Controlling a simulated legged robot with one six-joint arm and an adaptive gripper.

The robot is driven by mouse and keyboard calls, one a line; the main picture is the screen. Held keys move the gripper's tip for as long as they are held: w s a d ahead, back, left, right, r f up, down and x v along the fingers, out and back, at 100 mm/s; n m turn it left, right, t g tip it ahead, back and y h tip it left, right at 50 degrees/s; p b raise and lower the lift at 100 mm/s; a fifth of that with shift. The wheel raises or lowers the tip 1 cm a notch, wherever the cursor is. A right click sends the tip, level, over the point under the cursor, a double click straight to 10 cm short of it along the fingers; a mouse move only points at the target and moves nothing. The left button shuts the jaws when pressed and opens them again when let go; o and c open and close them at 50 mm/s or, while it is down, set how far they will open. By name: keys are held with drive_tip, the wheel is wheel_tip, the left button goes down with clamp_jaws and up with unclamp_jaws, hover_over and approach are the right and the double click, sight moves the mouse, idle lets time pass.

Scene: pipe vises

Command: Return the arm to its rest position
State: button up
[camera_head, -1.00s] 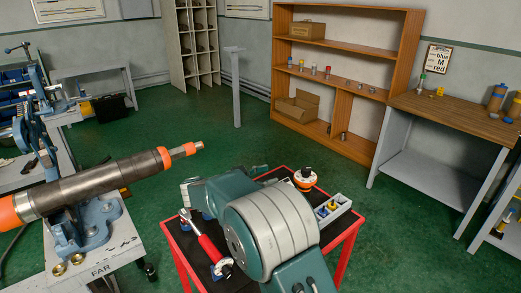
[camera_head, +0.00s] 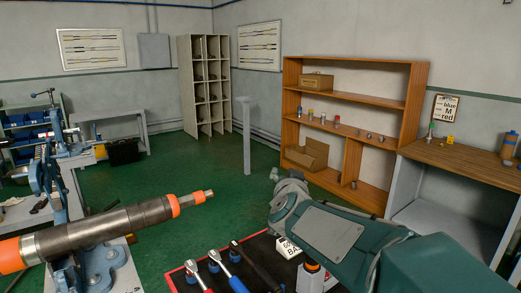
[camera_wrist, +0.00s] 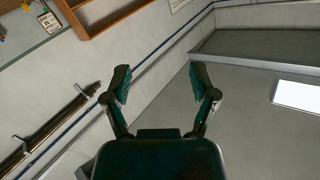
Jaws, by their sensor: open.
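My arm (camera_head: 340,232) is folded over the red-edged tool cart at the lower right of the head view. My gripper (camera_wrist: 162,90) shows in the wrist view with its two dark green fingers spread apart and nothing between them. In the head view I cannot make out the fingertips.
The tool cart (camera_head: 180,275) holds several ratchet tools and a white box. An orange-banded pipe (camera_head: 110,231) lies in a blue vise (camera_head: 97,268) at left. A wooden shelf (camera_head: 292,100) and workbench (camera_head: 470,160) stand behind. Green floor (camera_head: 160,185) is clear mid-room.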

drive_tip(key=s+d+f+n+g, duration=0.1)
drive_tip(key=s+d+f+g, duration=0.2)
drive_tip(key=s, duration=0.7)
drive_tip(key=s+d+f+n+g, duration=0.1)
drive_tip(key=s+d+f+g, duration=0.2)
drive_tip(key=s+f, duration=0.4)
drive_tip(key=s+d+f+n+g, duration=0.1)
drive_tip(key=s+d+f+g, duration=0.2)
drive_tip(key=s, duration=1.2)
drive_tip(key=shift+s+f+n+g+y, duration=0.2)
drive_tip(key=shift+f+n+g+y, duration=0.15)
drive_tip(key=shift+f+g, duration=0.65)
